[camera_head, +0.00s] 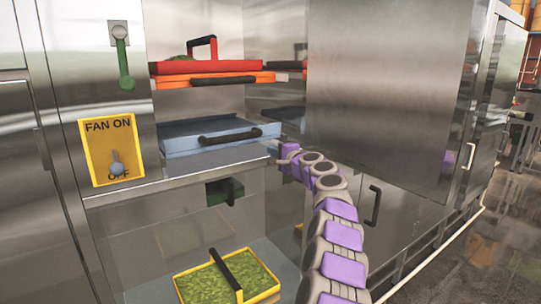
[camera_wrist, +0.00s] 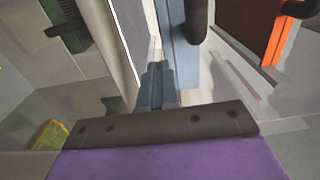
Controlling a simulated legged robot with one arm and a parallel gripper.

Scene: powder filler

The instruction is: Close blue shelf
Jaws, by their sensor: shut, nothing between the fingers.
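The blue shelf (camera_head: 190,139) is a flat blue drawer with a black handle (camera_head: 230,136) on its front, in the middle of the open steel cabinet. It shows edge-on in the wrist view (camera_wrist: 178,50), with the dark handle (camera_wrist: 196,20) at the top. My gripper (camera_head: 274,151) is shut and empty at the right front corner of the blue shelf, just right of the handle. In the wrist view its closed fingertips (camera_wrist: 157,82) lie close beside the blue edge. I cannot tell whether they touch it.
Red (camera_head: 205,67) and orange (camera_head: 205,78) shelves are above. A yellow tray (camera_head: 182,285) of green material is below. A steel door (camera_head: 385,90) stands open at right, close to my arm. A FAN ON/OFF switch (camera_head: 116,165) is at left.

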